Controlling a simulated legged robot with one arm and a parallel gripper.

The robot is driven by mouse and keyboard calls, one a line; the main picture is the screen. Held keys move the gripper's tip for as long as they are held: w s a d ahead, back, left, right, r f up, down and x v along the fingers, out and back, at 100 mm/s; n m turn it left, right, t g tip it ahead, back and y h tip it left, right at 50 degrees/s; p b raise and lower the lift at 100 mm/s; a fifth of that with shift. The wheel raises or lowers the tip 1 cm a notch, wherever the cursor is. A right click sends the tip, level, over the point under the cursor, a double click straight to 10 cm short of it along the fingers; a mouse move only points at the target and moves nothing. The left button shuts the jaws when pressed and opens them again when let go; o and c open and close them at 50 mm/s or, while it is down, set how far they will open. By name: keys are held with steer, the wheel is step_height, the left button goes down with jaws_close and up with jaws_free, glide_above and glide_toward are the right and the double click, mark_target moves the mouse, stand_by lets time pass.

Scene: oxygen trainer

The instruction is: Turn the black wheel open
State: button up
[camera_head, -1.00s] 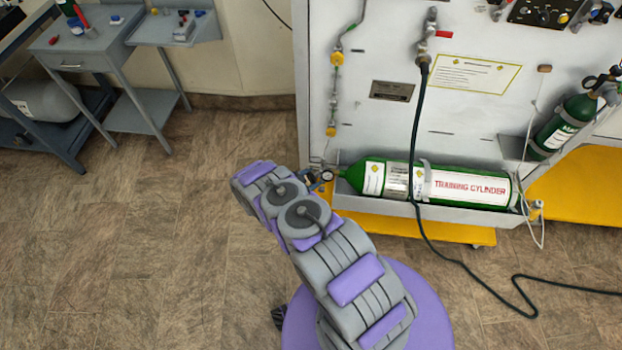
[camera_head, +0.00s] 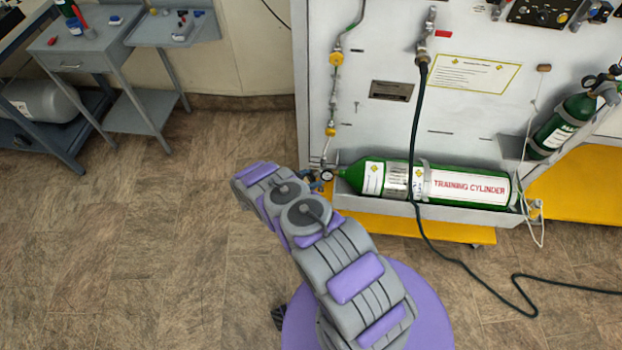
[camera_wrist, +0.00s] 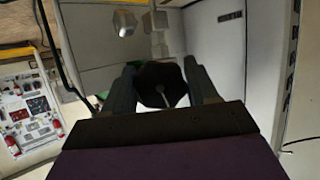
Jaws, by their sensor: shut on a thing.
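The black wheel (camera_wrist: 160,84) shows in the wrist view as a dark, many-sided knob with a pale spot at its centre. My gripper (camera_wrist: 162,88) is shut on it, with one finger at its left side and one at its right.
A black hose (camera_head: 415,130) hangs over the cylinder and runs along the floor to the right. A grey panel (camera_head: 460,120) stands behind. A yellow base (camera_head: 420,228) lies below the tray. A grey side table (camera_head: 80,45) stands at upper left. The floor at left is clear.

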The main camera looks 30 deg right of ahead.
steer(key=shift+a, duration=0.2)
steer(key=o, duration=1)
steer(key=shift+a, duration=0.1)
steer(key=shift+c, duration=0.2)
steer(key=p+v, duration=0.4)
steer(key=v, duration=1.3)
steer(key=shift+a, duration=0.2)
